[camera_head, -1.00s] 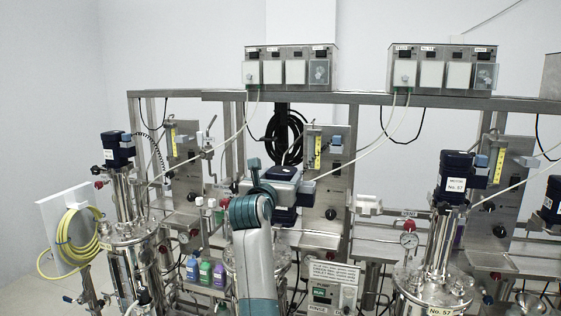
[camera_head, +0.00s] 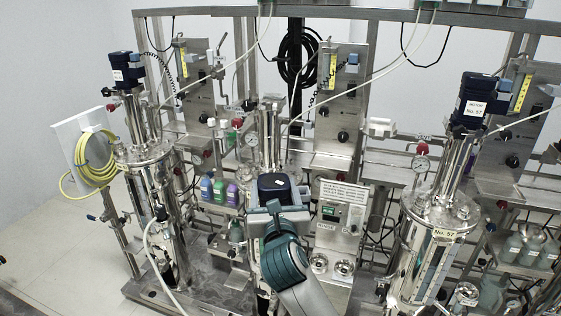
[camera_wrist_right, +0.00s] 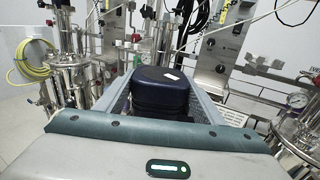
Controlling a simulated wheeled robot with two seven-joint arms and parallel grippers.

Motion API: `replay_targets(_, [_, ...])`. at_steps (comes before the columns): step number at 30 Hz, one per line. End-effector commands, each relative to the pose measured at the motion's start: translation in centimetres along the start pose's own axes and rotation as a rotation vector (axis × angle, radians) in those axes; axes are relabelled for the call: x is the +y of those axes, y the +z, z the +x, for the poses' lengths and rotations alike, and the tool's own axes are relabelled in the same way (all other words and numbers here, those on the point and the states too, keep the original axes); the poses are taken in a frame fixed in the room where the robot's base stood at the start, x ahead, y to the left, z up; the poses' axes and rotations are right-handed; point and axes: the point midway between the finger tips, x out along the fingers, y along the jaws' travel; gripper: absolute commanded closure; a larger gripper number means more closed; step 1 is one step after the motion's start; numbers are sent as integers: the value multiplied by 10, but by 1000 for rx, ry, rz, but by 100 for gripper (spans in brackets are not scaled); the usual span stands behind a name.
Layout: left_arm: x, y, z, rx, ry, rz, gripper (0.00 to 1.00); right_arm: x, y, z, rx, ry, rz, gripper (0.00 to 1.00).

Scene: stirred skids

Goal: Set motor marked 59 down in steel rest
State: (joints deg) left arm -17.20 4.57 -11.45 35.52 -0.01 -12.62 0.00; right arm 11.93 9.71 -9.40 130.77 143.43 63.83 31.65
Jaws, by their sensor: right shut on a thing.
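My right gripper (camera_head: 277,208) is shut on a dark blue motor (camera_head: 274,184), held upright in front of the middle skid. In the right wrist view the motor (camera_wrist_right: 160,88) sits between the two grey fingers, with a small white label on its top; no number can be read on it. Two round steel cups, a left one (camera_head: 318,263) and a right one (camera_head: 343,269), sit low to the right of the gripper, below the control box. They look like rests, and both look empty. The motor is above and left of them, apart. My left gripper is not in view.
A motor marked No. 57 (camera_head: 474,100) tops the right vessel (camera_head: 436,225). Another dark motor (camera_head: 126,69) tops the left vessel (camera_head: 150,185). The middle column (camera_head: 270,130) has no motor on top. Coloured bottles (camera_head: 219,191) and a control box (camera_head: 341,207) stand close by.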

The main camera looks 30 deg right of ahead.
Motion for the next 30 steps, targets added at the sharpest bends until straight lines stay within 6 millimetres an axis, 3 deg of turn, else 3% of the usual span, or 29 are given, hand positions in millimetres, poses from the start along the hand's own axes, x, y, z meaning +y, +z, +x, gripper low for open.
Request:
replay_targets(18, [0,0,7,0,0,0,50,32,-89,-139,-5,313,-3,91])
replay_targets(24, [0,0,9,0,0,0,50,37,-107,-180,-5,392,-1,91])
replay_targets(30, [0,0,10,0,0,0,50,39,-115,-204,-7,437,1,91])
